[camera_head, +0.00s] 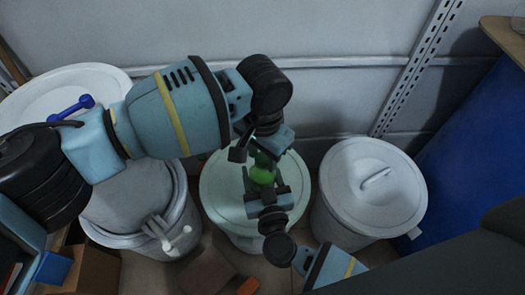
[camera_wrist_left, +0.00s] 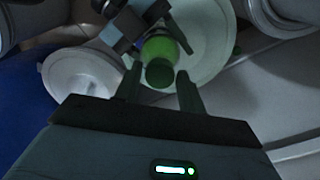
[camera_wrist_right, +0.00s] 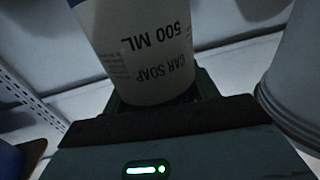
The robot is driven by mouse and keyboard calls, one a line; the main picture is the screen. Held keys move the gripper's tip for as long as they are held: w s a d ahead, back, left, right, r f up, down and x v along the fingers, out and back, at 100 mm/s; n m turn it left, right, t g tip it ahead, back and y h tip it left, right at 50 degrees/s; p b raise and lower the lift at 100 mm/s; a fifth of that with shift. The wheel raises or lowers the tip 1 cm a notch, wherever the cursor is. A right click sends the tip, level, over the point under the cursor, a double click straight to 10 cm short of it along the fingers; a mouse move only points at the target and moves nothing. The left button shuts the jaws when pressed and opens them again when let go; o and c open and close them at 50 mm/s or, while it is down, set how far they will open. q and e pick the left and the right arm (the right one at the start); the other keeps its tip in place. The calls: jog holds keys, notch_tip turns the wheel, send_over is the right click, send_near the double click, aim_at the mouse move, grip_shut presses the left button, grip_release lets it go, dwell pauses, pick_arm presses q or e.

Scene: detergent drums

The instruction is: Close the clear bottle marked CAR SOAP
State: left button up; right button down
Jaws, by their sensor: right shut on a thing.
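The CAR SOAP bottle shows green in the head view (camera_head: 262,174), above a white drum lid. In the right wrist view its pale label (camera_wrist_right: 150,55) reads "CAR SOAP 500 ML" upside down. My right gripper (camera_head: 266,192) is shut on the bottle's body. My left gripper (camera_head: 262,148) is close above the bottle's top. In the left wrist view its fingers (camera_wrist_left: 159,88) stand apart on either side of a dark round end (camera_wrist_left: 159,74) of the bottle. I cannot tell whether that end is a cap or the mouth.
The white drum lid (camera_head: 222,190) lies below both grippers. A lidded white drum (camera_head: 368,190) stands to the right, beside a blue drum (camera_head: 455,145). An open drum (camera_head: 135,205) and another pale drum (camera_head: 75,85) stand left. A grey wall (camera_head: 330,30) closes the back.

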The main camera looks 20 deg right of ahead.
pick_arm(q)
jog(key=c, duration=0.8)
jog(key=m, duration=0.8)
jog(key=o, duration=1.2)
notch_tip(320, 180, up, 12)
pick_arm(e)
jog(key=shift+c, duration=1.8)
grip_release()
